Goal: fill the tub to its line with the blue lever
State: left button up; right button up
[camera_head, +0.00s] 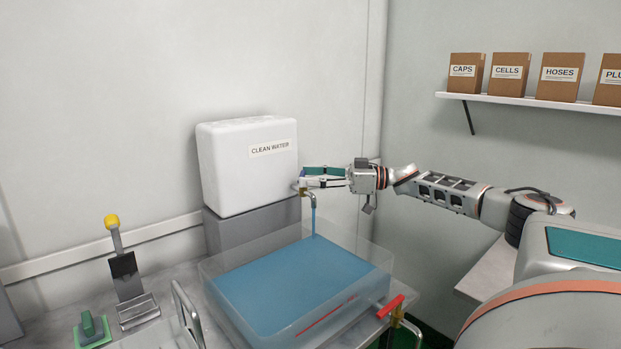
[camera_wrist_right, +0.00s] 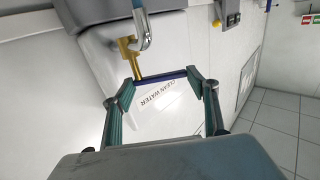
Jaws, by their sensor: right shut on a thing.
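The clear tub (camera_head: 378,258) stands on the counter with blue water (camera_head: 290,280) in it. A red line (camera_head: 328,318) runs along its front wall; the water surface looks near it, but I cannot tell the exact gap. A stream (camera_head: 314,222) falls from the tap's spout (camera_head: 312,194) into the tub. My right gripper (camera_head: 325,178) is shut on the blue lever, largely hidden in the head view. In the right wrist view, the blue lever (camera_wrist_right: 160,76) spans between its fingertips beside the brass tap (camera_wrist_right: 128,52). My left gripper is out of view.
The white clean-water tank (camera_head: 235,170) sits on a grey block behind the tub. A red-handled valve (camera_head: 390,306) is at the tub's front right corner. A yellow-knobbed lever (camera_head: 111,222) and a green device (camera_head: 89,326) stand at left. Boxes sit on a shelf (camera_head: 530,101) at upper right.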

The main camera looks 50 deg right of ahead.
jog(key=o, duration=1.6)
jog(key=shift+s+d, duration=0.3)
jog(key=shift+s, duration=0.05)
jog(key=v, duration=1.1)
